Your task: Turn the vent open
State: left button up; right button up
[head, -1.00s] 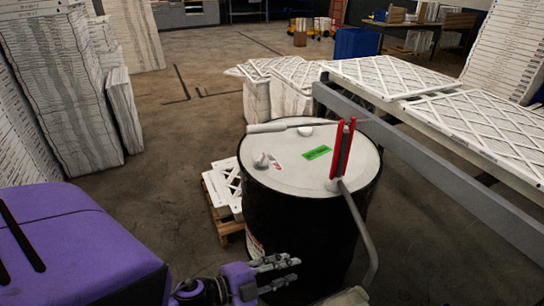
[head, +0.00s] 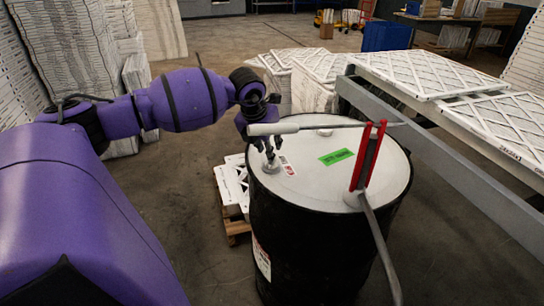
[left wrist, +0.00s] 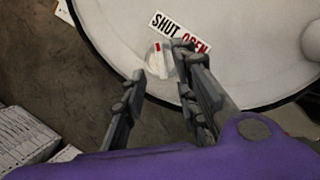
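The vent is a small white knob (head: 271,167) on the pale lid of a black drum (head: 310,240), near the lid's left edge. In the left wrist view the vent (left wrist: 160,62) has a red mark on its top, beside a label (left wrist: 180,31) reading SHUT and OPEN. The mark lies nearer the word SHUT. My left gripper (head: 268,148) points down over the vent. In the wrist view the gripper (left wrist: 162,66) is open, with one finger on each side of the vent. I cannot tell whether either finger touches it. My right gripper is not in view.
A red clamp-like fitting (head: 368,155) stands on the lid's right side. A white-ended bar (head: 273,129) crosses above the lid close to my left gripper. A grey rail (head: 440,150) and white framed filters (head: 420,75) lie at right. Stacked filters stand behind at left.

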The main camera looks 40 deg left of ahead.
pick_arm(q)
jog(key=x, duration=0.5)
jog(key=shift+f, duration=0.1)
grip_shut()
